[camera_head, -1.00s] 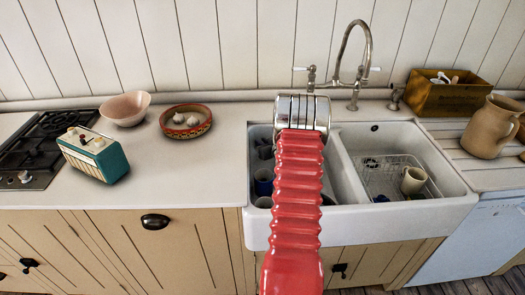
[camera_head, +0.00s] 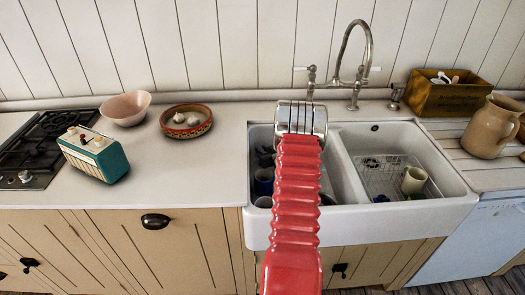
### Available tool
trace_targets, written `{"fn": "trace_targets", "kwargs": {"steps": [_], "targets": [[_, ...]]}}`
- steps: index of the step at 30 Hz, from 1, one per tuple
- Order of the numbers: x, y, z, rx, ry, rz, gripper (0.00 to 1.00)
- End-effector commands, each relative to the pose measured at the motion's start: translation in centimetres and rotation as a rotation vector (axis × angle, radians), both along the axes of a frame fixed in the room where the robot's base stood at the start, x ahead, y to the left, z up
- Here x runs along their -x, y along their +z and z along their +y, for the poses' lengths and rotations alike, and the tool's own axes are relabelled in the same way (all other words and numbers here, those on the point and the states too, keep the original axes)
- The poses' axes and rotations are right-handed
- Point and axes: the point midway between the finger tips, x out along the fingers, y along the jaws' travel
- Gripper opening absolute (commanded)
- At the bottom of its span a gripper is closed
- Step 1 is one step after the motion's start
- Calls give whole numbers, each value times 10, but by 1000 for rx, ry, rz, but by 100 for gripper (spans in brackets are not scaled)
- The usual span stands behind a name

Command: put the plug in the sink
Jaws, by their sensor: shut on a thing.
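The double white sink (camera_head: 455,205) is set in the counter, with a left and a right basin. My red ribbed arm reaches up the middle of the picture to the metal end of my gripper (camera_head: 301,118), which is over the back part of the left basin. The jaws point away from me and are hidden behind this end. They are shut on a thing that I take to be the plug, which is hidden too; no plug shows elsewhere. I cannot tell its height above the basin floor. The right basin's drain (camera_head: 371,163) shows dark.
A blue mug (camera_head: 264,183) and other dishes stand in the left basin, partly behind my arm. The right basin holds a wire rack and a cream mug (camera_head: 413,180). A tall tap (camera_head: 357,75) rises behind the sink. A jug (camera_head: 492,127) stands right; the left counter has free room.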

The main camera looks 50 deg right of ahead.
Motion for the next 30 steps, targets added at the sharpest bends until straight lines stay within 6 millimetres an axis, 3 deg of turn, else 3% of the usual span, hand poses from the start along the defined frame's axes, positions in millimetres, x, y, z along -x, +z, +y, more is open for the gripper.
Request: {"fn": "trace_targets", "kwargs": {"steps": [13, 14, 21, 30], "targets": [[0, -8, 0, 0, 0, 0, 0], [0, -8, 0, 0, 0, 0, 17], [0, -8, 0, 0, 0, 0, 34], [0, -7, 0, 0, 1, 0, 35]]}}
